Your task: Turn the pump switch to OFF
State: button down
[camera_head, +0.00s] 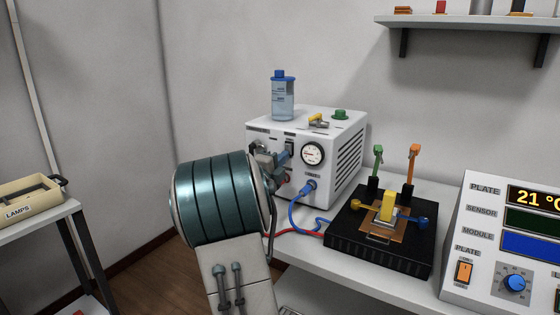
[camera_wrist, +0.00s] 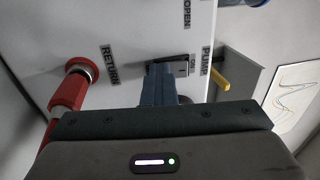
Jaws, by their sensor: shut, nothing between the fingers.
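The white pump box (camera_head: 335,135) stands on the bench in the head view, with a round gauge (camera_head: 313,153) on its front. The dark pump switch (camera_head: 289,141) is at the upper left of that front; its setting is too small to read. In the wrist view the switch (camera_wrist: 183,66) sits beside the PUMP label (camera_wrist: 207,60), partly hidden by my fingers. My gripper (camera_head: 285,154) is shut and empty, its blue fingertips (camera_wrist: 160,68) at the switch. I cannot tell whether they touch it.
A blue bottle (camera_head: 283,95) stands on the pump box. A red hose fitting (camera_wrist: 72,82) is by the RETURN label. A blue hose (camera_head: 294,212) runs from the front. A black plate fixture (camera_head: 350,232) and a control panel (camera_head: 480,255) stand to the right.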

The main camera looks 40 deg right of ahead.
jog(key=shift+s+d+r, duration=0.15)
jog(key=shift+d+r, duration=0.05)
jog(key=shift+r, duration=0.05)
jog(key=b+v, duration=0.1)
jog(key=v, duration=1.3)
jog(key=shift+a+f+b, duration=0.2)
jog(key=shift+f+b, duration=0.15)
jog(key=shift+b, duration=0.05)
jog(key=shift+w, duration=0.2)
